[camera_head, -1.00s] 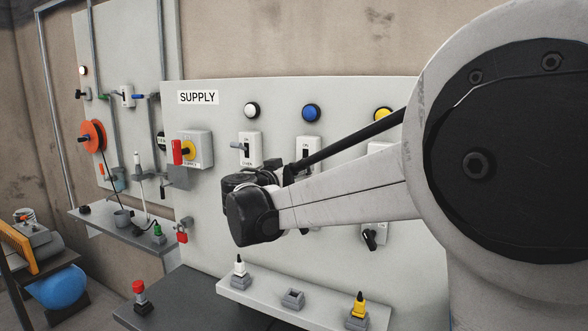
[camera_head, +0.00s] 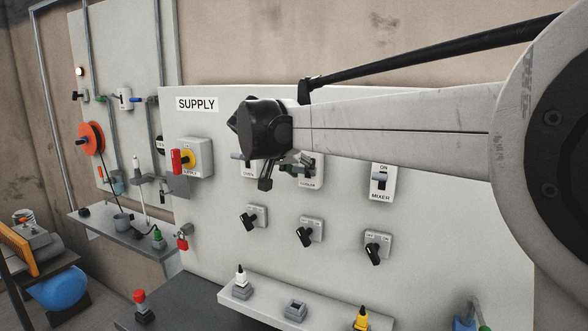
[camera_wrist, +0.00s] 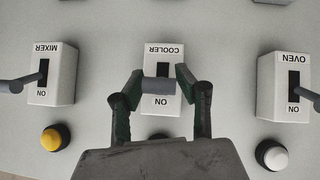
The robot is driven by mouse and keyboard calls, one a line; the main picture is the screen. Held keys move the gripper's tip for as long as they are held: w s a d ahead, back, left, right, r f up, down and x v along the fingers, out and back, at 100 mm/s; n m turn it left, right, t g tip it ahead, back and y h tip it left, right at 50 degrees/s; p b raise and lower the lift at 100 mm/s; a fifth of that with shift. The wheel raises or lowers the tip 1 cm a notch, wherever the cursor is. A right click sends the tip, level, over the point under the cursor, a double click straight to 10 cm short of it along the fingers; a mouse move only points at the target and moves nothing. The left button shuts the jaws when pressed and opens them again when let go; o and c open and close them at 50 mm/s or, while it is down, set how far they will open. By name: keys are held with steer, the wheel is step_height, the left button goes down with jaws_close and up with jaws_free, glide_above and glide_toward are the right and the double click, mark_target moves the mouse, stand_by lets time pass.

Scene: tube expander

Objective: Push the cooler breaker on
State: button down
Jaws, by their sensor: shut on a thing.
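The cooler breaker (camera_head: 313,172) is a white box on the grey panel, partly hidden by my gripper in the head view. In the wrist view the cooler breaker (camera_wrist: 164,57) is upside down in the middle, with its ON mark towards the gripper. My gripper (camera_wrist: 157,83) has one finger on each side of its grey toggle lever (camera_wrist: 157,92) and is shut on it. In the head view my gripper (camera_head: 294,168) reaches the breaker from the left. I cannot tell for sure whether the lever is up or down.
The oven breaker (camera_wrist: 285,87) and mixer breaker (camera_wrist: 53,75) flank the cooler, levers sticking out. A yellow lamp (camera_wrist: 53,139) and a white lamp (camera_wrist: 271,154) are beside the gripper. Below are several black rotary switches (camera_head: 309,231) and a shelf (camera_head: 268,296) with plugs.

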steer(key=shift+w+d+r+g+y+p, duration=0.1)
steer(key=shift+r+g+y+p, duration=0.15)
steer(key=shift+g, duration=0.2)
steer(key=shift+w+r+g+y+p, duration=0.1)
steer(key=shift+r+g+y+p, duration=0.15)
steer(key=shift+g, duration=0.2)
steer(key=c, duration=1)
jaws_free()
steer(key=shift+c, duration=0.2)
steer(key=v, duration=1.2)
